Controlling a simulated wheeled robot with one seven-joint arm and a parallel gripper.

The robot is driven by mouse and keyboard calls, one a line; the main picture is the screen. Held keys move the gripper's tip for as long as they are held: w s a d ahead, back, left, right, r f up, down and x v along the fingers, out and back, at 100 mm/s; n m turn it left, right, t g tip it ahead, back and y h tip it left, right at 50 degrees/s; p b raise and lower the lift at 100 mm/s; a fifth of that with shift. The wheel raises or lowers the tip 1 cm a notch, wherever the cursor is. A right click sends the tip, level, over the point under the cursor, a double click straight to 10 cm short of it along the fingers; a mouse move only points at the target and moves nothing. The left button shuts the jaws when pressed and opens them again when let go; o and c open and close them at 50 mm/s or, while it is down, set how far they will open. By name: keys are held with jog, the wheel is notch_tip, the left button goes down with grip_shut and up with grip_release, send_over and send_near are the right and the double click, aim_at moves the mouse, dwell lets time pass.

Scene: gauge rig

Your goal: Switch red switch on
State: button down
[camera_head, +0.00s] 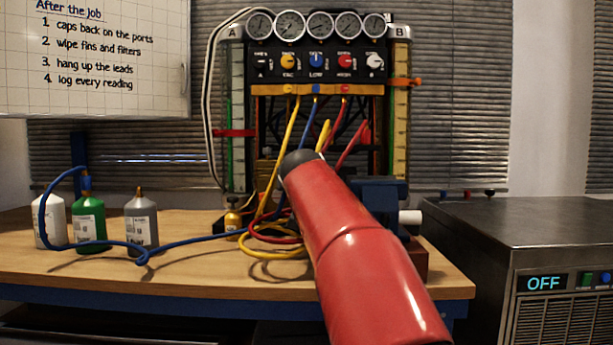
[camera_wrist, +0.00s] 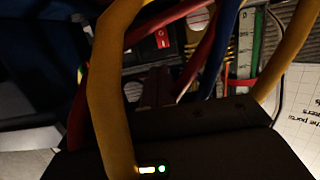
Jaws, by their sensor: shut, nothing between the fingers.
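A small red rocker switch (camera_wrist: 161,38) with a pale mark shows near the top middle of the wrist view, on a dark panel between the hoses. Its on or off position is too small to tell. I cannot pick it out in the head view, where my red arm covers the middle of the bench. My gripper (camera_wrist: 156,82) is shut and empty in the wrist view, dark and partly hidden by hoses, pointing towards the switch and apart from it. My gripper is hidden behind my arm in the head view.
Yellow (camera_wrist: 105,90), red and blue hoses cross close around my gripper. The gauge rig (camera_head: 317,65) stands at the back of the wooden bench (camera_head: 190,265). Several bottles (camera_head: 90,220) stand at left. A grey machine (camera_head: 530,230) with an OFF display is at right.

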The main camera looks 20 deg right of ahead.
jog(key=p+x, duration=0.2)
jog(key=x, duration=0.6)
jog(key=shift+w, duration=0.25)
jog(key=shift+d+p, duration=0.1)
jog(key=shift+p, duration=0.25)
jog(key=s+a+r+p, duration=0.2)
jog(key=s+a+r, duration=0.1)
jog(key=s+r, duration=0.5)
jog(key=shift+s+a+g, duration=0.2)
jog(key=shift+s+g, duration=0.1)
jog(key=shift+s, duration=0.85)
jog(key=shift+r, duration=0.15)
